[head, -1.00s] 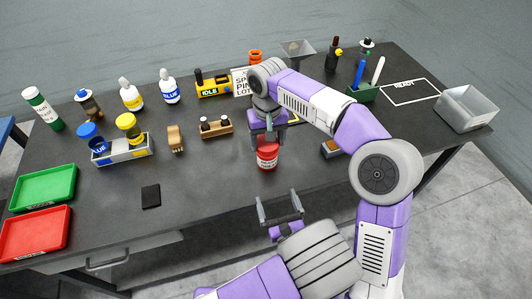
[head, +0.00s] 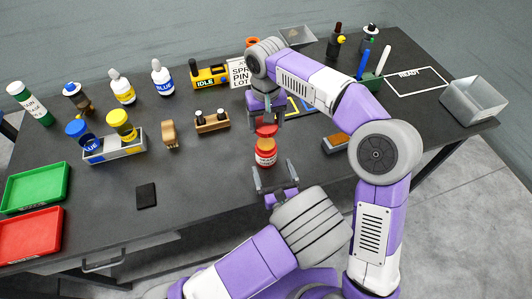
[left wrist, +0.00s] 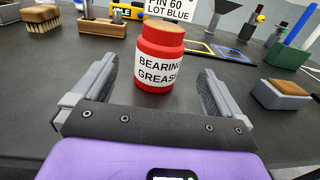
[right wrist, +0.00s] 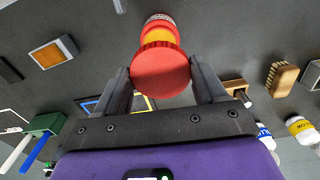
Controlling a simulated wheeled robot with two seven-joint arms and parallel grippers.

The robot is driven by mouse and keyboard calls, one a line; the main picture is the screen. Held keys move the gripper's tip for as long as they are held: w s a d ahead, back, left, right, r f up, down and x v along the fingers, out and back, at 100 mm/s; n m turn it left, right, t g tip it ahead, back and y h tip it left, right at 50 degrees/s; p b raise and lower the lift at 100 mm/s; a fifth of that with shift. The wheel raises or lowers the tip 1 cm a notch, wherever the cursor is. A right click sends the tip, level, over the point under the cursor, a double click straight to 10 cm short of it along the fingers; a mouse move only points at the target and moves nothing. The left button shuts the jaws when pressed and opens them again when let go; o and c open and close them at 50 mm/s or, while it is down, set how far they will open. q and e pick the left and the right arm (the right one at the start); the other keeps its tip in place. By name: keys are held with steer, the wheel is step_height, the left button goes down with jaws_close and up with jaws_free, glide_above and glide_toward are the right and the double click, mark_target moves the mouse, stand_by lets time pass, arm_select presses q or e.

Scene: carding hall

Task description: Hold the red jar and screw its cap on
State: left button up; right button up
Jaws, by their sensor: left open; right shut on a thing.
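The red jar (head: 265,156) stands upright on the dark table, its label reading "BEARING GREASE" in the left wrist view (left wrist: 156,68). Its open top shows tan. The red cap (head: 266,131) is held just above the jar, apart from it, by my right gripper (head: 265,118), which comes down from above. In the right wrist view the cap (right wrist: 160,75) sits between the fingertips and hides part of the jar behind it. My left gripper (head: 273,178) is open and low, in front of the jar. Its fingers point at the jar, one on each side of its line, without gripping it.
Behind are a sign (head: 240,72) and a yellow IDLE device (head: 210,76). The table in front left is fairly clear around a black pad (head: 146,196).

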arm_select(q)
steer(key=x, duration=0.8)
steer(key=c, duration=1.4)
steer(key=shift+c, duration=0.2)
arm_select(e)
glide_above(266, 144)
steer(key=shift+f, duration=2.55)
steer(key=shift+f, duration=0.85)
steer(key=shift+f, duration=0.55)
